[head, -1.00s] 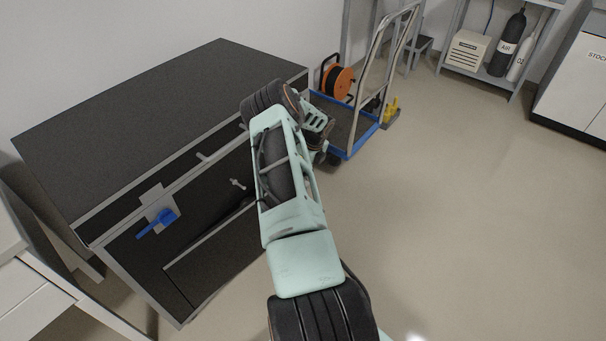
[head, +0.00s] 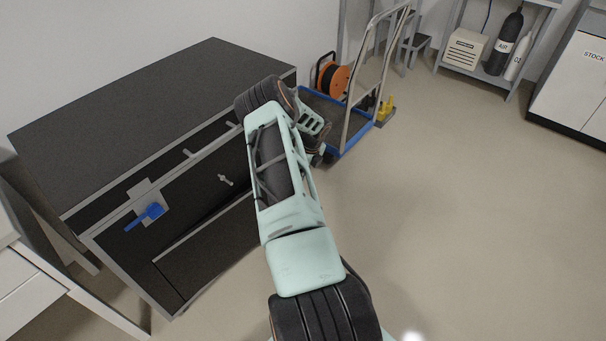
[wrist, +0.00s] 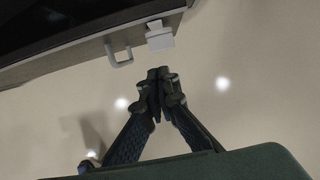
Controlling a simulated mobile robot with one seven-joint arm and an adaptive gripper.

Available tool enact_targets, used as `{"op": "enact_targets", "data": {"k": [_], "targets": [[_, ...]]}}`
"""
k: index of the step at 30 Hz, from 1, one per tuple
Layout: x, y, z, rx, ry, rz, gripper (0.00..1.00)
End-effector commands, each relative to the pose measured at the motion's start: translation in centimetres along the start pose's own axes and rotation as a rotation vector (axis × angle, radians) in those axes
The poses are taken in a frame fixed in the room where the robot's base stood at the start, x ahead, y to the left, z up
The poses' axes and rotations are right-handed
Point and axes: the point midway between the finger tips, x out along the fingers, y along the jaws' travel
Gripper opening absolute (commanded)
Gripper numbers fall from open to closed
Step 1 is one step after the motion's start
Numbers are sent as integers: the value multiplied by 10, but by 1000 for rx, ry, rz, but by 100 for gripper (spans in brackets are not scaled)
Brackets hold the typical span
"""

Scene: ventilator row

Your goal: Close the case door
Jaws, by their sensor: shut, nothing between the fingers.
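The case (head: 150,105) is a large dark box with grey metal edging at the left of the head view. Its door (head: 190,222) is the dark framed front panel, standing out from the body at an angle with a dark gap along the top. A blue lever (head: 148,216) on a grey plate and a small grey T-shaped knob (head: 225,180) sit on the front. My arm hides the door's right part. In the wrist view my gripper (wrist: 160,74) is shut and empty, just below a grey U-shaped handle (wrist: 118,54) and a pale block (wrist: 159,37) at a grey-edged dark panel; it appears apart from them.
A blue trolley (head: 345,150) with a metal push bar stands right of the case, near an orange cable reel (head: 333,80). A white drawer unit (head: 35,285) is close at the lower left. The floor (head: 470,230) to the right is clear.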

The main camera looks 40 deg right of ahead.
Motion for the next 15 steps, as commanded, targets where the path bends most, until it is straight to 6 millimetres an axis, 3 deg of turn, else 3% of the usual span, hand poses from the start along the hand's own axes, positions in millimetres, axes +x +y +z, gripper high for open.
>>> {"op": "enact_targets", "data": {"k": [1,6,15], "targets": [[-24,-3,5,1,-6,-6,0],[-61,-2,4,0,-6,-6,0],[-92,-2,2,6,-5,-3,0]]}}
